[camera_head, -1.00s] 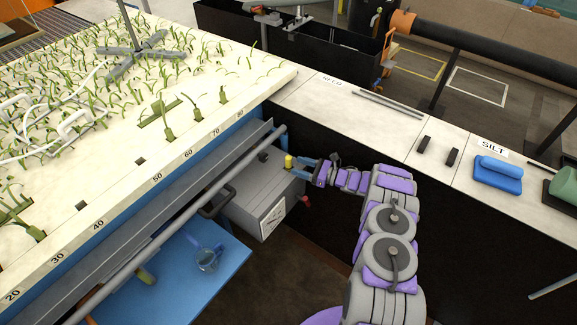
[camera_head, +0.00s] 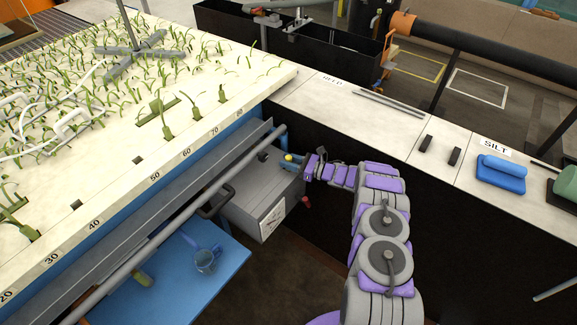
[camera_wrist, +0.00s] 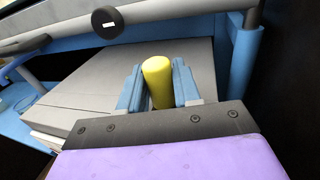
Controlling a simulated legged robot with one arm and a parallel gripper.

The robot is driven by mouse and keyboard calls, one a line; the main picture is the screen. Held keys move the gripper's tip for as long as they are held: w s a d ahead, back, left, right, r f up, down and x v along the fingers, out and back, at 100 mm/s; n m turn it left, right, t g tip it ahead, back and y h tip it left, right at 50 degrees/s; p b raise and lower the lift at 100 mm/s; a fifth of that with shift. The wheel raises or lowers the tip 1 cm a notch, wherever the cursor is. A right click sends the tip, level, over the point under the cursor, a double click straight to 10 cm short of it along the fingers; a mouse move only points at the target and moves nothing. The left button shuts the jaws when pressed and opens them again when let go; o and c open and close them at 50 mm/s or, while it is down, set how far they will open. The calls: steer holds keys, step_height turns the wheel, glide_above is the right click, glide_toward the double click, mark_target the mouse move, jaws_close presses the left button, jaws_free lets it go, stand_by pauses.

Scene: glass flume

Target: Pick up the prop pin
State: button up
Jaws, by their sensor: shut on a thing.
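The prop pin appears as a yellow cylinder (camera_wrist: 158,82) with a rounded top, between the blue fingers of my gripper (camera_wrist: 160,90) in the wrist view. The fingers are shut on it, one on each side. In the head view the yellow pin (camera_head: 289,158) shows small at the right end of the grey box's top, with my gripper (camera_head: 292,160) at it. The pin's lower end is hidden, so I cannot tell whether it touches the box.
The grey box (camera_head: 255,195) with a dial stands under the flume's rail (camera_head: 215,185). A blue shelf (camera_head: 190,285) holds a blue jug (camera_head: 204,260). A planted white board (camera_head: 110,175) lies left, and a pale counter (camera_head: 390,130) with a black front lies right.

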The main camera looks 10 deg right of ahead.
jaws_close()
